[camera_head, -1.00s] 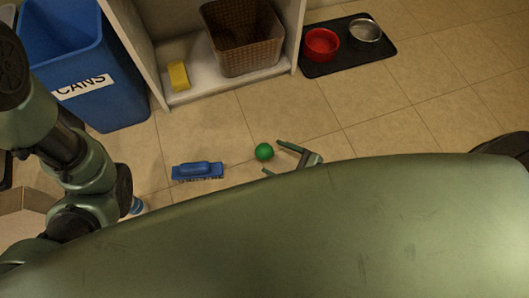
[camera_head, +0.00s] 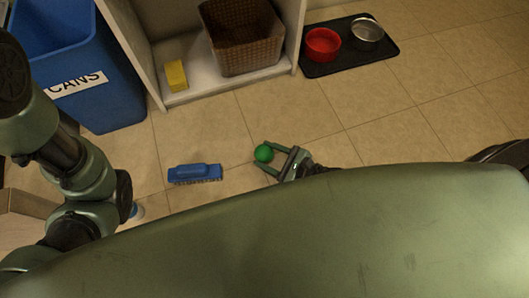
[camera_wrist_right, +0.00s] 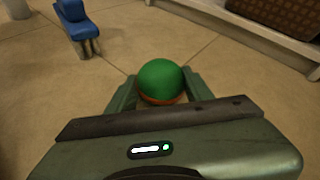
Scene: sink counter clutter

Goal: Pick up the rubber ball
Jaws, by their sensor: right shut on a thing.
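The green rubber ball (camera_head: 263,153) is on the tiled floor or very close to it, between the fingers of my right gripper (camera_head: 269,157). In the right wrist view the ball (camera_wrist_right: 161,80) sits between the two fingertips (camera_wrist_right: 160,92), with an orange-brown band showing low on it. The right gripper is shut on the ball. Whether the ball is clear of the floor cannot be told. My left arm shows at the left of the head view, but its gripper is not in view.
A blue brush (camera_head: 195,174) lies on the floor left of the ball. A blue CANS bin (camera_head: 110,100) stands at the back left. A shelf holds a yellow sponge (camera_head: 176,75) and a brown basket (camera_head: 240,40). A black mat (camera_head: 345,62) holds a red bowl (camera_head: 322,45) and a metal bowl (camera_head: 366,35).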

